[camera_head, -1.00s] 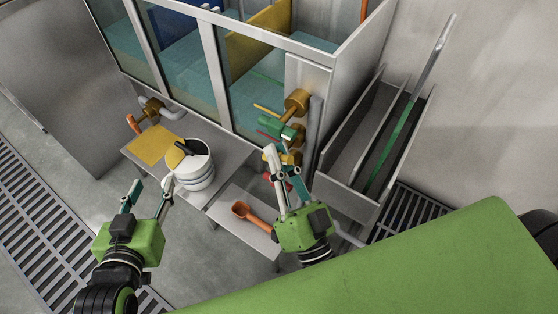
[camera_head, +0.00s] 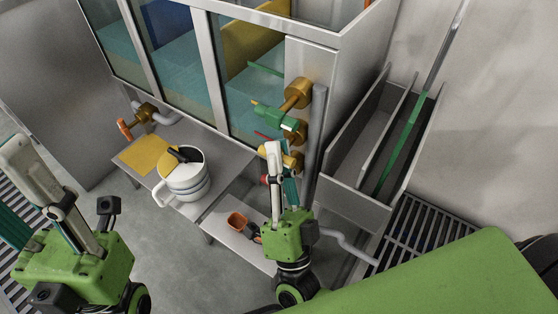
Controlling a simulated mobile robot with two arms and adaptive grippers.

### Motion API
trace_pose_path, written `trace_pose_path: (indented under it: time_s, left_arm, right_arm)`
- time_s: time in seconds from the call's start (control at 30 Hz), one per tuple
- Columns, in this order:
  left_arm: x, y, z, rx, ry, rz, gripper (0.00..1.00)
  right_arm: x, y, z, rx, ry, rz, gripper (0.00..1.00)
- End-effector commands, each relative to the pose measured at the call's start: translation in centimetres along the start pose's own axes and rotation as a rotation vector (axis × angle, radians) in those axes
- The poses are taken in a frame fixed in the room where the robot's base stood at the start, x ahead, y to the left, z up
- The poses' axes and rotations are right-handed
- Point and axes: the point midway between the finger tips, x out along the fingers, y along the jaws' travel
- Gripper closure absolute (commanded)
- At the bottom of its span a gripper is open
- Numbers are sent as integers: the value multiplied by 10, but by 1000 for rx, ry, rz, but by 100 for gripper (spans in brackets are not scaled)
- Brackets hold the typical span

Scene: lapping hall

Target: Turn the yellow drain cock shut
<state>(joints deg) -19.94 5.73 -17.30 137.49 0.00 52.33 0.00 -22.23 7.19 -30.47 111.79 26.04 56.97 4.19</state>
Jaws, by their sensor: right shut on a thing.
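Brass cocks stand one above another by the tank's right front corner. The upper brass body (camera_head: 298,92) is in clear view, with a small yellow lever tip (camera_head: 254,102) to its left. A green handle or body (camera_head: 275,116) lies just below, and a thin red lever (camera_head: 262,136) under that. My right gripper (camera_head: 273,150) is shut at the lower brass cock (camera_head: 294,160); its fingers hide what they hold. Which cock the yellow tip belongs to is unclear. My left gripper (camera_head: 22,190) is at the left edge, its fingers apart, away from the cocks.
A white jug (camera_head: 184,184) and a yellow cloth (camera_head: 142,152) are on the grey shelf. An orange scoop (camera_head: 237,220) lies on the lower shelf, partly hidden. An orange-handled valve (camera_head: 125,130) is at left. A metal trough (camera_head: 350,195) stands close on the right.

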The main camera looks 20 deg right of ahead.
Motion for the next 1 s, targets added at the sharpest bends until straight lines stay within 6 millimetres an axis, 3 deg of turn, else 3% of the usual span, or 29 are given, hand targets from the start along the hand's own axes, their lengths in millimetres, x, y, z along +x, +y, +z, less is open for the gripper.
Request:
trace_pose_path:
  time_s: [0.3, 0.97, 1.0]
  left_arm:
    - [-16, 0, 6, 1, -13, 0, 60]
    - [-18, 0, 7, 1, -16, 0, 60]
    - [-18, 0, 7, 1, -16, 0, 60]
  right_arm:
    - [-2, 1, 1, 40, 67, -19, 100]
    - [-1, 0, 1, 54, 87, -25, 100]
    - [-1, 0, 1, 54, 87, -25, 78]
